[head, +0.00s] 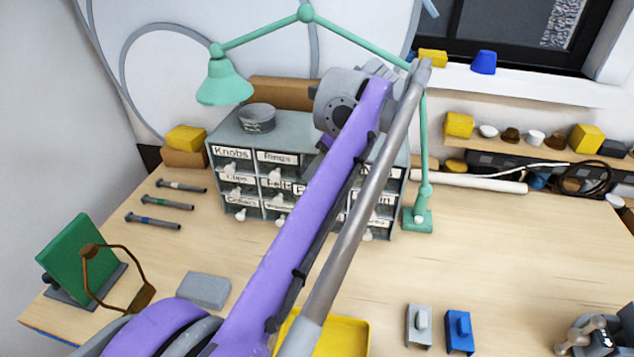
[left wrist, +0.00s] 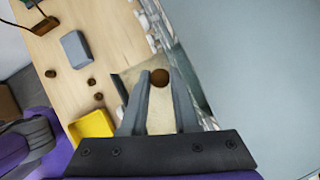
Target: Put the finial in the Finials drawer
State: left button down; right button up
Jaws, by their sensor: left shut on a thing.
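The finial is a small dark brown ball (left wrist: 159,79) between my left fingertips in the left wrist view. My left gripper (left wrist: 160,84) is shut on it, above a pale, box-like opening (left wrist: 134,79) beside the cabinet front that looks like a pulled-out drawer. In the head view my purple left arm reaches over the grey drawer cabinet (head: 247,149) and hides the gripper, the finial and the middle drawers. Labels such as Knobs and Rings are legible; I cannot read a Finials label.
A green lamp (head: 224,82) arches over the cabinet. A grey can (head: 257,118) stands on its top. A yellow tray (head: 347,335) and a grey block (head: 204,290) lie in front. Small brown pieces (left wrist: 91,82) lie on the table.

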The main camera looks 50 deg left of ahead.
pick_arm(q)
jog(key=shift+f, duration=1.95)
jog(key=shift+f, duration=0.2)
jog(key=c, duration=0.9)
grip_release()
jog(key=shift+r, duration=0.15)
jog(key=shift+d+r, duration=0.1)
jog(key=shift+r, duration=0.2)
jog(key=p+v, duration=0.1)
jog(key=v, duration=1)
jog(key=shift+w+d+r, duration=0.1)
jog(key=shift+d+r, duration=0.1)
